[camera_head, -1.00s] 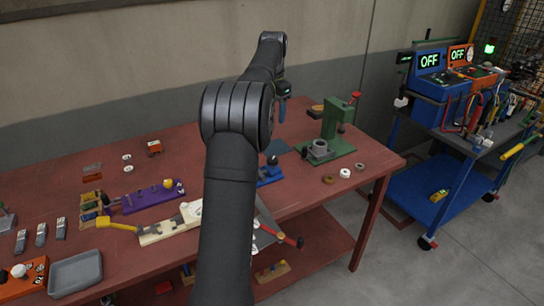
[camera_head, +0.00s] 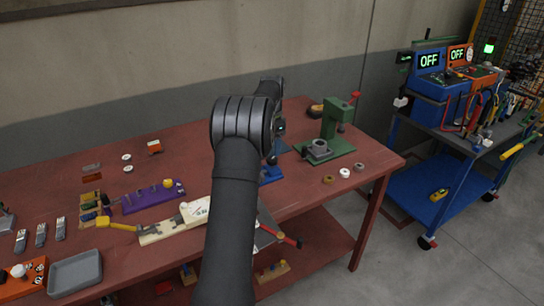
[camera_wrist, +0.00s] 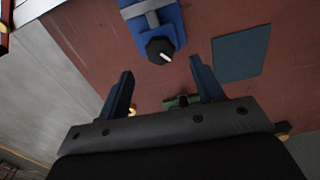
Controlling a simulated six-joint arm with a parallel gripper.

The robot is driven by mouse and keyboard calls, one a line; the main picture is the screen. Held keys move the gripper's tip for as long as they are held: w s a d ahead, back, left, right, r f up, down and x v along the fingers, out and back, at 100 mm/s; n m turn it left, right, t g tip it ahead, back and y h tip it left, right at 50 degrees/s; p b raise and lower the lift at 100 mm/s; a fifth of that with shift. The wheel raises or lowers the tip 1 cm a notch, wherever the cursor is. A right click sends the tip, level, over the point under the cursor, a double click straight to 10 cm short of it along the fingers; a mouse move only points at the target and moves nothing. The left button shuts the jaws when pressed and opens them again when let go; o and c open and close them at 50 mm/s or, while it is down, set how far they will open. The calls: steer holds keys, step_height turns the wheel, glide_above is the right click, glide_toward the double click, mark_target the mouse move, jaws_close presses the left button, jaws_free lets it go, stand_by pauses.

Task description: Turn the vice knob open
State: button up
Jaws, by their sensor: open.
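In the wrist view the blue vice (camera_wrist: 160,20) has a grey bar across it and a round black knob (camera_wrist: 160,50) with a white mark at its near end. My gripper (camera_wrist: 160,72) is open and empty. Its two dark blue fingers point toward the vice end, one either side of the knob in the picture, and the knob shows beyond the fingertips, apart from them. In the head view a blue part of the vice (camera_head: 271,174) shows beside my arm; its knob and my gripper's fingertips are hidden behind the arm.
A dark blue-grey mat (camera_wrist: 242,52) lies right of the vice in the wrist view. In the head view a green press (camera_head: 335,130) stands to the right, with several small rings near it. A purple block (camera_head: 152,197) and a grey tray (camera_head: 75,272) are left on the red table (camera_head: 110,255).

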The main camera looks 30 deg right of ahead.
mark_target(272, 161)
steer(key=shift+f, duration=2.7)
steer(key=c, duration=1)
steer(key=shift+n, duration=0.4)
steer(key=n, duration=0.4)
steer(key=shift+n, duration=0.4)
steer(key=n, duration=0.5)
